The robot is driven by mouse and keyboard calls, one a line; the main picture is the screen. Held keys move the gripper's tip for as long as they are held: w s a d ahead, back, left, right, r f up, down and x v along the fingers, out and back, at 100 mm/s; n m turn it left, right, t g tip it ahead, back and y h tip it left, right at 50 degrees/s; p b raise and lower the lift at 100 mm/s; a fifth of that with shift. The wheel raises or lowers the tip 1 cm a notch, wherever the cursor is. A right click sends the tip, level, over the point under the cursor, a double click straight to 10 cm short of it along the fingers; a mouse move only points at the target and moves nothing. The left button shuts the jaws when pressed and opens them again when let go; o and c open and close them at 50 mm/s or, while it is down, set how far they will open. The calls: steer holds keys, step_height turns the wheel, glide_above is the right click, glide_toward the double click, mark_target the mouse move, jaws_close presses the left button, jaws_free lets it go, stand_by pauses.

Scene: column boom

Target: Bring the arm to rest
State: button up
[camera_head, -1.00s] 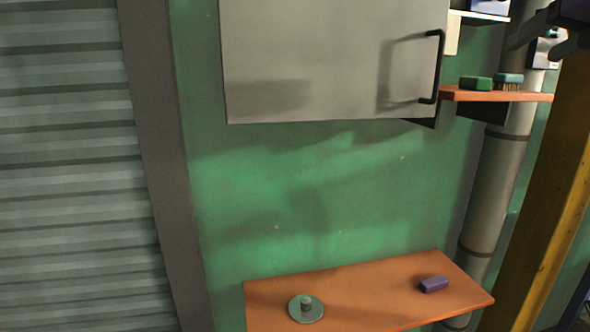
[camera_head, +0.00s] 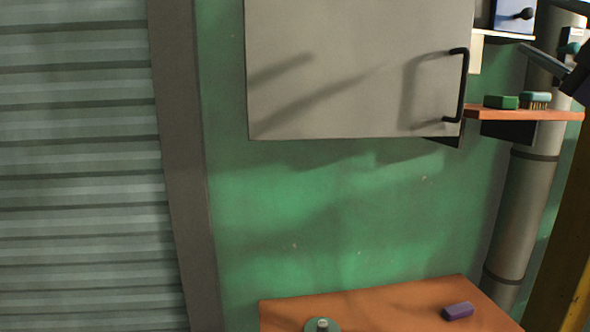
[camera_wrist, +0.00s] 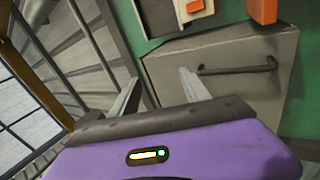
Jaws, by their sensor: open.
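My gripper (camera_wrist: 159,76) is open and shows nothing between its two pale fingers in the wrist view. Its purple body fills the bottom of that view. The grey cabinet (camera_wrist: 222,85) with its dark bar handle (camera_wrist: 240,69) lies beyond the fingers, and I see no contact. In the head view, a part of my arm end with a grey finger shows at the upper right edge, in front of the pipe and near the shelf. The rest of my arm is outside the picture there.
The cabinet door (camera_head: 350,70) looks shut. A small orange shelf (camera_head: 530,114) holds a green block (camera_head: 501,102) and a brush (camera_head: 535,99). A lower orange shelf (camera_head: 390,308) holds a purple block (camera_head: 458,311) and a round green piece (camera_head: 322,325). A pipe (camera_head: 520,210) and yellow post (camera_head: 562,240) stand right.

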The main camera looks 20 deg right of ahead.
steer(key=s+a+f+m+g+h+b, duration=0.15)
steer(key=a+f+m, duration=0.4)
steer(key=f, duration=0.75)
steer(key=s+a+f+m+h+b, duration=0.1)
steer(key=a+f+m+h, duration=0.15)
steer(key=f+m, duration=0.85)
steer(key=s+a+f+m+g+h+b, duration=0.1)
steer(key=a+f+m+h, duration=0.3)
steer(key=f, duration=1.1)
steer(key=s+a+f+n+g+y+b, duration=0.1)
steer(key=s+a+f+n+g+y, duration=0.1)
steer(key=s+a+f+y, duration=0.4)
steer(key=s+a+f+n+g+y+b, duration=0.1)
steer(key=s+a+f+n+g+y, duration=0.2)
steer(key=s+a+f+y, duration=0.4)
steer(key=s+a+f, duration=0.3)
steer(key=s+f, duration=0.2)
steer(key=f, duration=0.2)
steer(key=s+a+f+n, duration=0.1)
steer(key=s+a+f, duration=0.3)
steer(key=s+f, duration=0.2)
steer(key=shift+f+g+b, duration=0.35)
steer(key=shift+f+b, duration=0.05)
steer(key=shift+f, duration=0.5)
steer(key=shift+a, duration=0.1)
